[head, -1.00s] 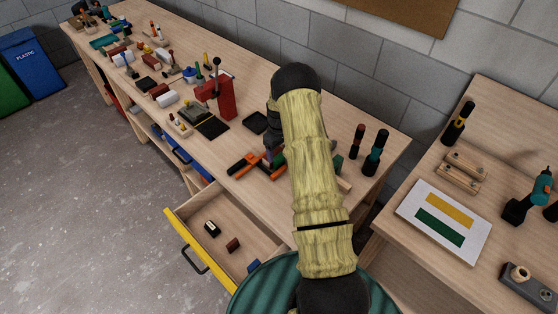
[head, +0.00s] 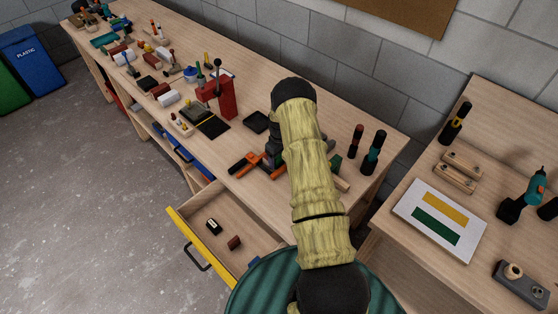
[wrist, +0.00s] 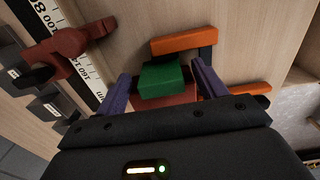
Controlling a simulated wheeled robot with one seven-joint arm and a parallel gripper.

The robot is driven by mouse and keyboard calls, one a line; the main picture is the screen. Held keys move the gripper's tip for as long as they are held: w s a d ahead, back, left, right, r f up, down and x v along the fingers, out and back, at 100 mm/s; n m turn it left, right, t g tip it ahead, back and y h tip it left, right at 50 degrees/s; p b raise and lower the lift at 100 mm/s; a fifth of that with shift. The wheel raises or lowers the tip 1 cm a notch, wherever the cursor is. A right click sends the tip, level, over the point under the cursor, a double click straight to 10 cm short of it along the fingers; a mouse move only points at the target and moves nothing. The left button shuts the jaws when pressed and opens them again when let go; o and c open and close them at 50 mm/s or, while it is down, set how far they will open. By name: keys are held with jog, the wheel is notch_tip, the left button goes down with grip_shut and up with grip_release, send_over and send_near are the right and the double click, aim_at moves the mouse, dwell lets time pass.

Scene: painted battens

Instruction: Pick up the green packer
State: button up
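The green packer (wrist: 161,79) is a small green block in the wrist view, lying on or just above a reddish-brown piece (wrist: 150,101). My gripper (wrist: 160,71) is open, with one purple finger on each side of the green packer. In the head view my arm hides the packer and most of the gripper.
Orange-and-black clamp parts (head: 243,163) lie beside the gripper; an orange bar (wrist: 184,40) is close past the packer. A red clamp jaw and ruler (wrist: 72,42) lie left in the wrist view. Dark-handled tools (head: 374,152) stand right. A yellow-fronted drawer (head: 188,246) is open below.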

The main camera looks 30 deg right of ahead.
jog(key=c, duration=1)
